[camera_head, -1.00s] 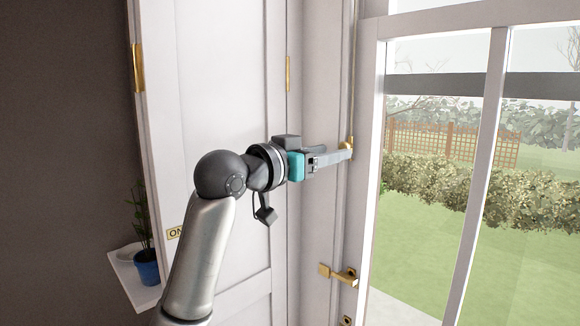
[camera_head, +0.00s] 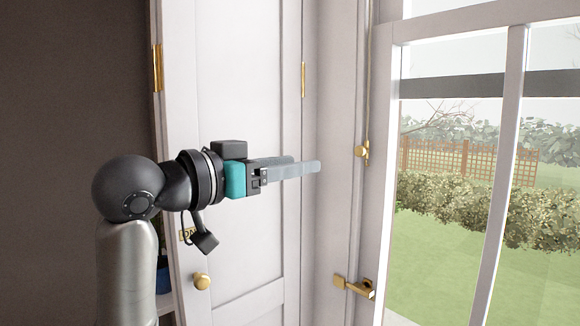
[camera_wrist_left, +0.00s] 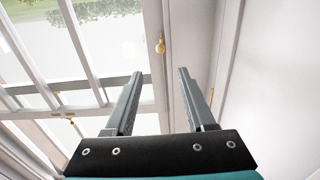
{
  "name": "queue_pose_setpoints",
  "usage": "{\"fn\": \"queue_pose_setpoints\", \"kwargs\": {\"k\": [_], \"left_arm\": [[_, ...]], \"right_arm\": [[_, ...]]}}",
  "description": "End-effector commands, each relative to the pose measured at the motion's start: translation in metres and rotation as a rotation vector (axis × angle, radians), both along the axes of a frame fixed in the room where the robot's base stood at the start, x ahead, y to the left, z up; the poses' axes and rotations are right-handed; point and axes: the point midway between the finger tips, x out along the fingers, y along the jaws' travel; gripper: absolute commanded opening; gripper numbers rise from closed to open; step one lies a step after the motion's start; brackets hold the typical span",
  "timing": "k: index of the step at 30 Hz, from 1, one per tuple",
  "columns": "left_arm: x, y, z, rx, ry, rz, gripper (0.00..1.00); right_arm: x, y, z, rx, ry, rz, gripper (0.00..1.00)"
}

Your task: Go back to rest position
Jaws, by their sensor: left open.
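My left gripper (camera_head: 308,166) is in front of the white panelled door in the head view, with its fingers pointing right toward the window frame. In the left wrist view its two fingers (camera_wrist_left: 158,72) are spread with nothing between them. A brass latch knob (camera_head: 361,151) on the window frame lies beyond the fingertips, apart from them. The knob also shows in the left wrist view (camera_wrist_left: 160,46). My right gripper is in neither view.
The white panelled door (camera_head: 245,90) has a round brass knob (camera_head: 201,281). A blue plant pot (camera_head: 162,275) is partly hidden behind my arm. A hedge and fence show outside.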

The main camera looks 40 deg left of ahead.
Motion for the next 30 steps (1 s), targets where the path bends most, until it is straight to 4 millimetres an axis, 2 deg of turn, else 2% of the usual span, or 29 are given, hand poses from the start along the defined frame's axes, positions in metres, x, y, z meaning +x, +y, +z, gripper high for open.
{"fn": "queue_pose_setpoints", "kwargs": {"k": [12,14,16,17,20,21,23,24,26,27,30], "left_arm": [[0.001,0.0,-0.002,-0.001,0.004,0.0,0.55],[0.005,-0.001,-0.009,-0.002,0.023,0.001,0.55],[0.014,-0.003,-0.03,-0.004,0.074,0.006,0.55],[0.019,-0.004,-0.044,-0.005,0.105,0.01,0.55],[0.036,-0.012,-0.105,0.0,0.244,0.023,0.55],[0.04,-0.017,-0.135,0.003,0.311,0.028,0.55],[0.043,-0.026,-0.181,0.014,0.412,0.035,0.55],[0.041,-0.033,-0.212,0.021,0.479,0.037,0.55],[0.034,-0.045,-0.256,0.036,0.576,0.037,0.55],[0.026,-0.054,-0.285,0.045,0.639,0.037,0.55],[-0.001,-0.079,-0.351,0.075,0.795,0.026,0.55]], "right_arm": [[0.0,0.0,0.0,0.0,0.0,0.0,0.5],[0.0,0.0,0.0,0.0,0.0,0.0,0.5],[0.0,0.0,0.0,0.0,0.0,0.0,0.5],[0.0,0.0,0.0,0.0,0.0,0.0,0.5],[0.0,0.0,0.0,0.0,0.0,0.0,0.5],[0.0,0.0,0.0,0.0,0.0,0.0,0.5],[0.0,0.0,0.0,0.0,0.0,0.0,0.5],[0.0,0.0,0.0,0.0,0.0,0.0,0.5],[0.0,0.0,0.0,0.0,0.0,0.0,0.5],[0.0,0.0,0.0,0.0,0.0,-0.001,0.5],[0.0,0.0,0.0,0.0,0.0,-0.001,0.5]]}}
